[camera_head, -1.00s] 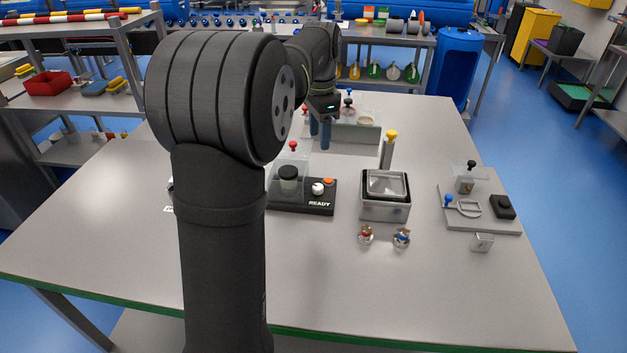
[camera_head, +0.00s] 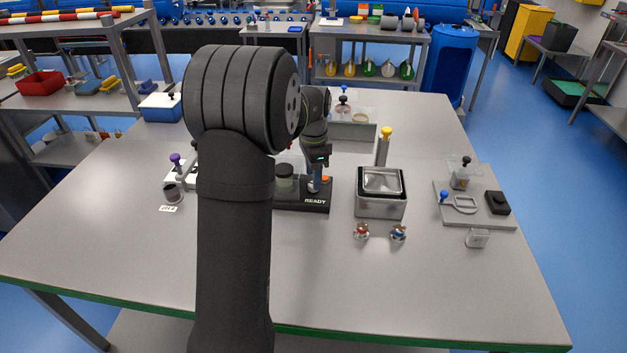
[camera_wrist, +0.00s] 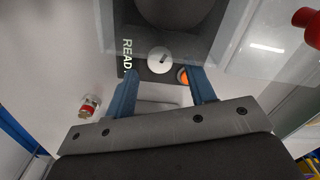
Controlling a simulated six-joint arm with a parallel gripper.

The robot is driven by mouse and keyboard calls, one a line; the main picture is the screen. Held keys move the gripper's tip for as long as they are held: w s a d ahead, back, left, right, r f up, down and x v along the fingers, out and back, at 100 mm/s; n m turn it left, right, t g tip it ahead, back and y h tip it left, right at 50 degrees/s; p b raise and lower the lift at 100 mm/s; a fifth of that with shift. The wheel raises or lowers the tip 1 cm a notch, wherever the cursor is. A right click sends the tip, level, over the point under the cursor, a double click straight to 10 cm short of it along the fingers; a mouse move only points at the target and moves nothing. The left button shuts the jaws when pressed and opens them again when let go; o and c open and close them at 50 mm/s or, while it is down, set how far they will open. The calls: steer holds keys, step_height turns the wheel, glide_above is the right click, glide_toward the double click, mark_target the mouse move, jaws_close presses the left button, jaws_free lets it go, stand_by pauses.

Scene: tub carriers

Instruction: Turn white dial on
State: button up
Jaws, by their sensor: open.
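The white dial (camera_wrist: 160,60) is round with a dark mark and sits on a black base (camera_head: 310,207) lettered READY. In the head view my gripper hides the dial. An orange button (camera_wrist: 182,76) is beside the dial; part of it shows in the head view (camera_head: 326,179). My gripper (camera_wrist: 163,85) is open, its blue fingers apart, with the dial between and just beyond the tips in the wrist view. In the head view my gripper (camera_head: 315,186) is over the right part of the base. I cannot tell whether the fingers touch the dial.
A dark-lidded jar (camera_head: 285,180) under a clear cover stands left of my gripper. A metal tub (camera_head: 380,206) with a yellow-knobbed post (camera_head: 385,145) stands to the right. A grey plate (camera_head: 470,215) is farther right. The table front (camera_head: 400,300) is clear.

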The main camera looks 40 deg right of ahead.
steer(key=shift+f, duration=1.3)
steer(key=c, duration=1)
steer(key=shift+n, duration=1.5)
steer(key=o, duration=1)
